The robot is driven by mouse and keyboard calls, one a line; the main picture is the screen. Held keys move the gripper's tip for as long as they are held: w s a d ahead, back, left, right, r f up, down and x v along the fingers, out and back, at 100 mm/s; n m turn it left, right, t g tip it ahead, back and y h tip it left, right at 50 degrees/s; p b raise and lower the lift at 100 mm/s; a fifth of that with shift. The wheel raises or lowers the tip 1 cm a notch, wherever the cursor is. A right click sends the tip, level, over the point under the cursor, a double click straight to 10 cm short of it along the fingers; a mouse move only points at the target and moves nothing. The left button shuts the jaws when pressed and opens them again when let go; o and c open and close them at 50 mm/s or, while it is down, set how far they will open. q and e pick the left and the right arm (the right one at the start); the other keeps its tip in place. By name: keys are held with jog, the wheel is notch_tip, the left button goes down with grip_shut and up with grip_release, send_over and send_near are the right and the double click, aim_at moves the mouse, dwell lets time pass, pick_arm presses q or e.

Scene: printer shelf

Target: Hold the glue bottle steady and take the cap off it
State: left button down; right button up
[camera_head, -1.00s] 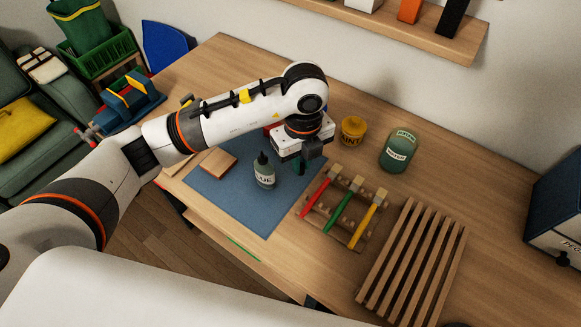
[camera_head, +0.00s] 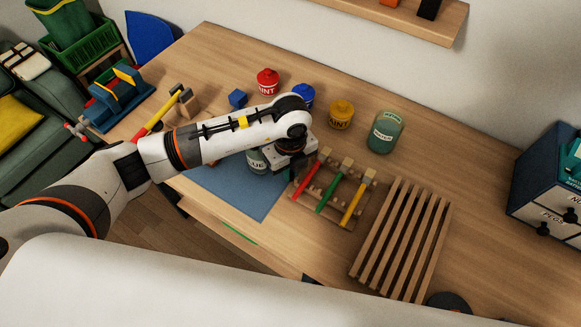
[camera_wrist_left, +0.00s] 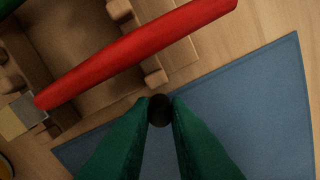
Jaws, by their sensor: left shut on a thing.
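The glue bottle (camera_head: 257,162) stands upright on the blue mat in the head view. My left arm covers its top, and part of its label shows. In the left wrist view the green fingers of my left gripper (camera_wrist_left: 160,110) close on a round black piece, the cap (camera_wrist_left: 160,110) of the bottle. The bottle's body cannot be made out there. In the head view the fingertips and the cap are hidden behind my left wrist. My right gripper is in no view.
The blue mat (camera_head: 237,193) lies under the bottle. A rack with red, green and yellow tools (camera_head: 332,190) stands close to its right. Behind are red (camera_head: 267,82), blue (camera_head: 304,96) and yellow (camera_head: 341,114) paint pots and a green jar (camera_head: 385,132). A slatted wooden rack (camera_head: 402,240) lies right.

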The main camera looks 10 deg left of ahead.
pick_arm(q)
jog(key=c, duration=1.4)
grip_release()
jog(key=shift+r+p, duration=0.25)
jog(key=shift+p, duration=0.1)
jog(key=shift+r+b, duration=0.3)
notch_tip(320, 180, up, 11)
jog(key=shift+r+b, duration=0.1)
jog(key=shift+b, duration=1)
